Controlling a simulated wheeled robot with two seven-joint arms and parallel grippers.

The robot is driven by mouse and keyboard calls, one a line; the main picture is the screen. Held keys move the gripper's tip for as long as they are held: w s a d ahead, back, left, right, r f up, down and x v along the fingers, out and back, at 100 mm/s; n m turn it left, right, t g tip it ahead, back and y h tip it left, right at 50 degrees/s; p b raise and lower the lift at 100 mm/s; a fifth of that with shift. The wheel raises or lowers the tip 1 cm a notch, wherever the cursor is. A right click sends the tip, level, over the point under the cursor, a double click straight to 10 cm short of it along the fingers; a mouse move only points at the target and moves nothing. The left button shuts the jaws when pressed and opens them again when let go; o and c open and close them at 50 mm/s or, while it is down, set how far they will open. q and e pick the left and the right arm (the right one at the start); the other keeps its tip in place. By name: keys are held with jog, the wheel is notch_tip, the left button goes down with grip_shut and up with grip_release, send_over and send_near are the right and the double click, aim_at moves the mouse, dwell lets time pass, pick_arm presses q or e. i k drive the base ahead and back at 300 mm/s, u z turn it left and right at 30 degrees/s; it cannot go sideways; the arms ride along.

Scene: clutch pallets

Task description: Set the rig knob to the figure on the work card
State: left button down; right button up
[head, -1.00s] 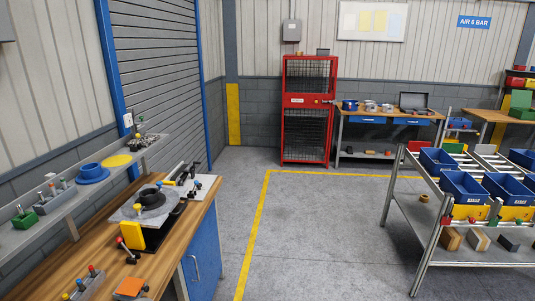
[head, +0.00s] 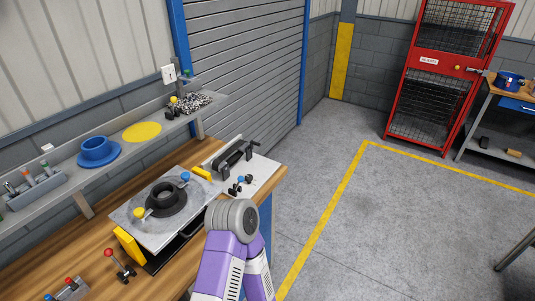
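A rig stands on the wooden workbench: a grey plate (head: 130,214) carries a black round clutch part (head: 166,198) with a raised ring. A red-balled lever (head: 109,253) stands in front of the rig. I cannot tell which piece is the rig knob. I cannot make out a work card or any figure. A purple and grey link of my arm (head: 236,221) rises in front of the bench; neither gripper shows.
A white board (head: 263,169) with a black handled fixture (head: 236,157) lies at the bench's right end. The shelf behind holds a blue flanged cup (head: 96,151), a yellow disc (head: 142,132) and a grey tray (head: 35,191). A red cage (head: 432,80) stands far right; the floor between is clear.

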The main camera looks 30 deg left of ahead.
aim_at(249, 178)
jog(key=i, duration=1.95)
jog(key=u, duration=3.3)
